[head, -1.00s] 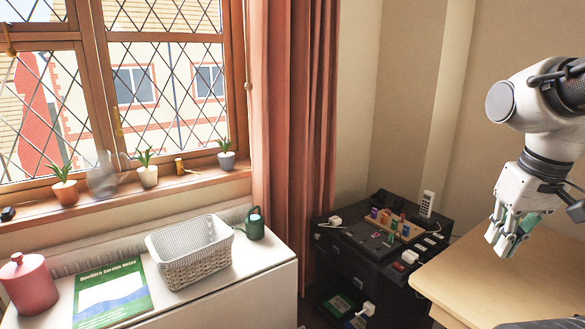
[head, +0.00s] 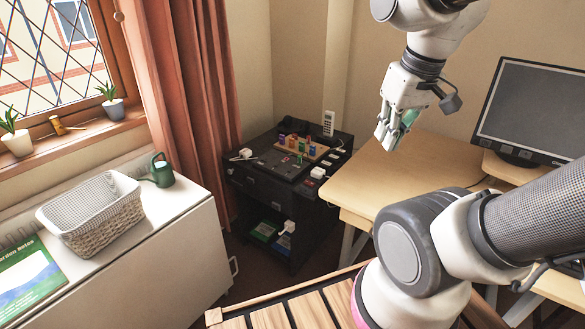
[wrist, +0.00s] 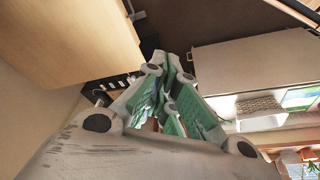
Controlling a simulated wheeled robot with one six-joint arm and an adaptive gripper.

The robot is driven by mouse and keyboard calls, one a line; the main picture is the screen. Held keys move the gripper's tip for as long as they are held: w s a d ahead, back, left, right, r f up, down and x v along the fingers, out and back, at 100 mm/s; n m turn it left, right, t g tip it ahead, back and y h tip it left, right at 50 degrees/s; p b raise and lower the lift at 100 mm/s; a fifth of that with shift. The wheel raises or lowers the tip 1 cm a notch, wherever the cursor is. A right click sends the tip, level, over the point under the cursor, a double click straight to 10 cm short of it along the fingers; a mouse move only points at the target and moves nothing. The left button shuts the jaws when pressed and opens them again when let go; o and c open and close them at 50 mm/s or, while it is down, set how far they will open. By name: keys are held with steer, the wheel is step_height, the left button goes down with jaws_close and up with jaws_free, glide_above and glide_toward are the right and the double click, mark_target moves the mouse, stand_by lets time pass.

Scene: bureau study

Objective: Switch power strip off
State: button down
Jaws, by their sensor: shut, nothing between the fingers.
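The power strip (head: 329,163) appears to be the dark strip with pale sockets along the right edge of the black cabinet's top. A white plug (head: 318,172) sits near its front end, with a small red part close by. The switch's position is too small to tell. My gripper (head: 384,136) is shut and empty, raised above the wooden desk to the right of the cabinet, apart from the strip. In the wrist view its green-padded fingers (wrist: 172,78) fill the middle, and a dark strip with pale spots shows partly behind them at left.
The black cabinet (head: 262,185) also bears a wooden rack (head: 303,147) with coloured pieces and a white handset (head: 328,123). The wooden desk (head: 400,170) adjoins it, with a monitor (head: 530,108). A white table (head: 165,255) with a basket (head: 92,215) stands left.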

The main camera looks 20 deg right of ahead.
steer(key=w+f+n+g, duration=0.1)
steer(key=w+f+g, duration=0.1)
steer(key=w+f, duration=0.35)
steer(key=w+f+n+g, duration=0.2)
steer(key=w+f, duration=0.1)
steer(key=w, duration=0.6)
steer(key=n, duration=1.9)
glide_above(309, 183)
steer(key=a, duration=0.2)
step_height(309, 183, down, 15)
steer(key=shift+w+d+r+n+t, duration=0.1)
steer(key=shift+d+n+t, duration=0.1)
steer(key=shift+n, duration=0.5)
steer(key=shift+d+r+n+t, duration=0.1)
steer(key=shift+n+t, duration=0.1)
steer(key=shift+n, duration=0.5)
step_height(309, 183, down, 14)
steer(key=shift+f, duration=0.1)
